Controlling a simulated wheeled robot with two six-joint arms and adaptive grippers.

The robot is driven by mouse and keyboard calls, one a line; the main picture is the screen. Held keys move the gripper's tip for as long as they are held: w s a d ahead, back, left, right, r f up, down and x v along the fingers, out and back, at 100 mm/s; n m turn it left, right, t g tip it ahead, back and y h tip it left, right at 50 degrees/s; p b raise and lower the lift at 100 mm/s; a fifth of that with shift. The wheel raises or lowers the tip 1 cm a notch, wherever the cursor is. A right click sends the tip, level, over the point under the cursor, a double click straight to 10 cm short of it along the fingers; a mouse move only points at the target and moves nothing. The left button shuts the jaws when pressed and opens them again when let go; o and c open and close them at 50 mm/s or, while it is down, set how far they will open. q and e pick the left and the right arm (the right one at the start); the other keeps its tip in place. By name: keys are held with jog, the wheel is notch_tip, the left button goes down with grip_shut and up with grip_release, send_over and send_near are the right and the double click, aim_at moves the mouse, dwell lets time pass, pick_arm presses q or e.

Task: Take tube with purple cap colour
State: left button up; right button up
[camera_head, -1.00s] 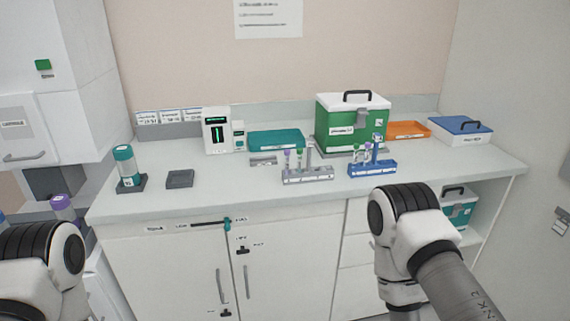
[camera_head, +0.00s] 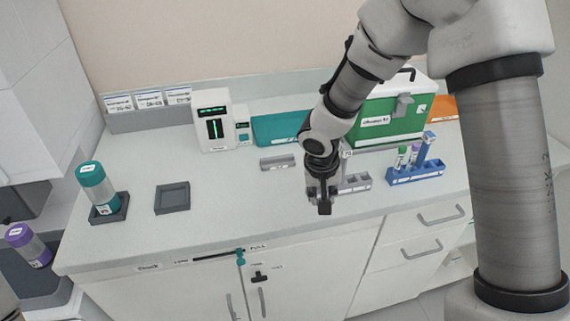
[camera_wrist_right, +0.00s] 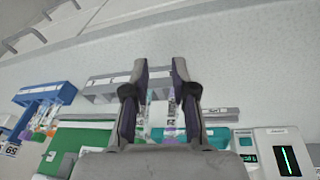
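My right gripper (camera_head: 322,200) hangs over the grey tube rack (camera_head: 355,183) and hides much of it in the head view. In the right wrist view the fingers of the right gripper (camera_wrist_right: 160,72) are apart. Clear tubes show between and behind them at the grey rack (camera_wrist_right: 103,88), one with a purple cap (camera_wrist_right: 170,133). I cannot tell whether the fingers touch a tube. A blue rack (camera_head: 415,175) stands to the right with tubes, one purple-capped (camera_head: 414,149) and one green-capped (camera_head: 403,151). My left gripper is not in view.
A green box (camera_head: 392,120) with a white lid stands behind the racks. A teal tray (camera_head: 285,127), a white device (camera_head: 213,128) and a grey block (camera_head: 278,162) lie left of it. A teal-capped jar (camera_head: 95,186) and a dark square tray (camera_head: 172,197) stand left; the counter between is clear.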

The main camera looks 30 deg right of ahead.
notch_tip(320, 180, up, 10)
jog(key=w+t, duration=0.2)
jog(key=t, duration=0.1)
jog(key=x, duration=0.7)
jog(key=shift+w+f, duration=0.1)
jog(key=shift+w, duration=0.4)
jog(key=shift+g, duration=0.3)
grip_shut()
